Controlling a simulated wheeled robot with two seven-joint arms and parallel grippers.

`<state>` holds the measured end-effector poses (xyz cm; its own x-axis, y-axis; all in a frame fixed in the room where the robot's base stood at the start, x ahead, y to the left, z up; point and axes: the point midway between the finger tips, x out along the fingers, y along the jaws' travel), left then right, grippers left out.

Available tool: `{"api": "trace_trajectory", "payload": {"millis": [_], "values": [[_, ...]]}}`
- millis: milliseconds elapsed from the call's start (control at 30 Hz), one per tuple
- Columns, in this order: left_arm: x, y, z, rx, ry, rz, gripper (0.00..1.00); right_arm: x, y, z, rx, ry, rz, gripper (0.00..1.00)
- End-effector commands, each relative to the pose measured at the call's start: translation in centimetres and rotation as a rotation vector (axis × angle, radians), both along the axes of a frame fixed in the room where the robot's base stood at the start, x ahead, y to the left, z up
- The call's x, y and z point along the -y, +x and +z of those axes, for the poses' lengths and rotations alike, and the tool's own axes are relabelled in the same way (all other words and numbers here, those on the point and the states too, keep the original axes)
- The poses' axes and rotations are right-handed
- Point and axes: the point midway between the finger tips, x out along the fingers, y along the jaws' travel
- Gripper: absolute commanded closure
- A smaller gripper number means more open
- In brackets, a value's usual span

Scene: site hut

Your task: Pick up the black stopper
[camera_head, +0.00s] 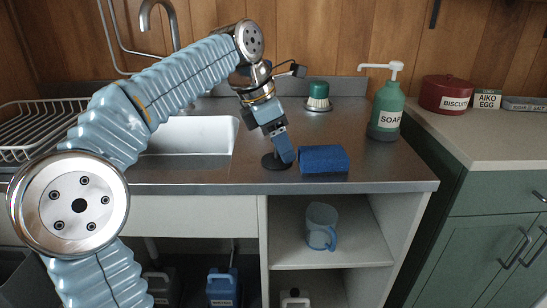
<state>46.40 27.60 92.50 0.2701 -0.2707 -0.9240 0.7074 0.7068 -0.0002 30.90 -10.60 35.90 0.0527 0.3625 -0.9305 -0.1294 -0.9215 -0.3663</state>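The black stopper (270,162) is a dark round disc lying flat on the metal counter, near its front edge and left of the blue sponge (324,159). My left gripper (284,152) reaches down from above, its fingertips at the stopper and covering part of it. I cannot tell whether the fingers touch it or are closed around anything, as they are seen edge-on. My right gripper is not in view.
A sink (200,135) is left of the gripper, with a dish rack (40,125) beyond. A green-topped brush (318,97) and a soap bottle (386,108) stand behind. The sponge is close on the right.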

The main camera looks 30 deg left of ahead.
Motion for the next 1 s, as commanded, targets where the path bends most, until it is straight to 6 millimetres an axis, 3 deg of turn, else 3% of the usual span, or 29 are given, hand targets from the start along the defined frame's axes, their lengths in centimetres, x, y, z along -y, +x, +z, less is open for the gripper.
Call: {"api": "trace_trajectory", "payload": {"millis": [33, 367, 767, 933, 1000], "values": [[0.0, 0.0, 0.0, 0.000, 0.000, 0.000, 0.52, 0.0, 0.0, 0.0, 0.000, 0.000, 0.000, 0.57], [0.0, 0.0, 0.0, 0.000, 0.000, 0.000, 1.00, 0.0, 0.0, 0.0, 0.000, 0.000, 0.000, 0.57], [0.0, 0.0, 0.8, 0.002, 0.000, -0.001, 1.00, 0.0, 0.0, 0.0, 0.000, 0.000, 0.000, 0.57], [0.0, 0.1, 3.3, 0.004, 0.000, 0.000, 1.00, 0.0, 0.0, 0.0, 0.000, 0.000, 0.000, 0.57], [0.2, -1.2, 4.8, 0.007, 0.000, -0.001, 1.00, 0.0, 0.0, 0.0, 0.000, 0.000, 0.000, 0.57]]}}
